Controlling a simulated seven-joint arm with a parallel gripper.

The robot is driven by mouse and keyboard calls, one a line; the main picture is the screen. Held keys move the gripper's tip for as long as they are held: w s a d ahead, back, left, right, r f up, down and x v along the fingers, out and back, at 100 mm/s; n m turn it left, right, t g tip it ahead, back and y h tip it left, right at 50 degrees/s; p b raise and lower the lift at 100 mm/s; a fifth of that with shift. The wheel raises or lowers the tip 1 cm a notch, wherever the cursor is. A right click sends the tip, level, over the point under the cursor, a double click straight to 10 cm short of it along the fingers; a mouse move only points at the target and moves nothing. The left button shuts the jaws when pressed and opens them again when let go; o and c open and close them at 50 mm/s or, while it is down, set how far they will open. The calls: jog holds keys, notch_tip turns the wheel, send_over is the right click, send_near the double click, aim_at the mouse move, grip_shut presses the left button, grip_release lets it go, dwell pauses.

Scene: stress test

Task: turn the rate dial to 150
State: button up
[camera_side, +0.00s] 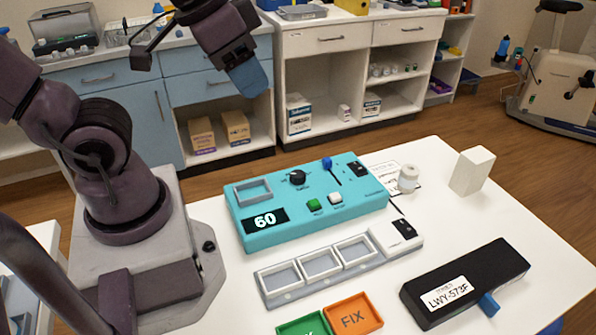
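The teal control box (305,225) stands on the white table, and its display (264,220) reads 60. A black round dial (297,178) sits on its top panel, taken to be the rate dial; its small label is too blurred to read. To the dial's right are a blue-tipped lever (328,165) and a black switch (358,169). In front of it are a green button (313,204) and a white button (335,198). My gripper (249,80) is raised well above and behind the box, apart from the dial. Its blue end is seen edge-on, so its opening is hidden.
A tray with three square compartments (263,283) lies before the box. Green (297,329) and orange (352,315) trays sit at the front edge. A black case labelled LWY-573F (470,275), a white jar (408,178) and a white block (472,171) stand right. Cabinets line the back.

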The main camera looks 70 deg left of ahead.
jog(key=shift+o, duration=0.7)
jog(key=w+f+n+g+h, duration=0.1)
jog(key=w+f+n+g, duration=0.1)
jog(key=f, duration=0.4)
jog(key=shift+w+a+n+g, duration=0.2)
jog(key=shift+w+n+g, duration=0.2)
jog(key=shift+w+g, duration=0.3)
jog(key=n+g+y, duration=0.1)
jog(key=n+y, duration=0.1)
jog(key=n, duration=2.4)
send_near(298, 174)
jog(key=f, duration=0.9)
jog(key=shift+w+a+f, duration=0.15)
jog(key=shift+w+a, duration=0.1)
jog(key=shift+a, duration=0.1)
jog(key=c, duration=0.9)
